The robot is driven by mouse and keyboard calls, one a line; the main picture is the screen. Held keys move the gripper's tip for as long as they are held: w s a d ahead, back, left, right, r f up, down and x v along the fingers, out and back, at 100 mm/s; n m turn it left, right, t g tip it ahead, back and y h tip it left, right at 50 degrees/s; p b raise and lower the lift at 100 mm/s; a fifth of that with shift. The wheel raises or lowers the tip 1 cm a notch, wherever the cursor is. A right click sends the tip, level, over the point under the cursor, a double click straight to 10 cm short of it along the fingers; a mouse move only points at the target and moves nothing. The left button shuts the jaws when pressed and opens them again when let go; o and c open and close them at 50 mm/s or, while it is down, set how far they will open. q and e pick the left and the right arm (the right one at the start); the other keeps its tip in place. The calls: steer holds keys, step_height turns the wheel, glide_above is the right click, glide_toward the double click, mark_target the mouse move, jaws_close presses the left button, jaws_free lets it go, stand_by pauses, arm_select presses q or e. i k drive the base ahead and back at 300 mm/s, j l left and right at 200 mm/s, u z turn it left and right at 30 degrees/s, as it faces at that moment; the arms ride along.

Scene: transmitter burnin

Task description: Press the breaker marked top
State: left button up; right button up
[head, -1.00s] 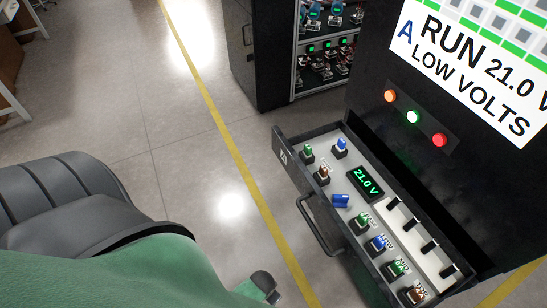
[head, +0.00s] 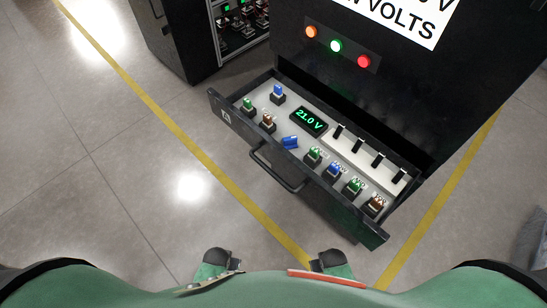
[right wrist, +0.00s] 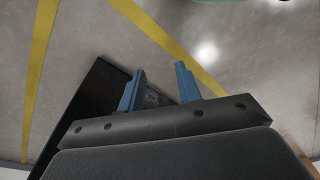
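The open drawer (head: 340,215) of the black cabinet holds the panel. A front row has a green switch (head: 314,156), a blue switch (head: 336,170), a green switch (head: 353,187) and a brown switch (head: 376,205) at the right end. Each has a small label, too blurred to read surely, so I cannot tell which is marked top. Several black levers (head: 377,160) stand upright on a pale strip behind them. My right gripper (right wrist: 160,69) is open and empty, its two blue fingers apart. Neither gripper shows in the head view.
Floor in front is clear.

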mark_target(402, 172)
steer(key=z, duration=1.25)
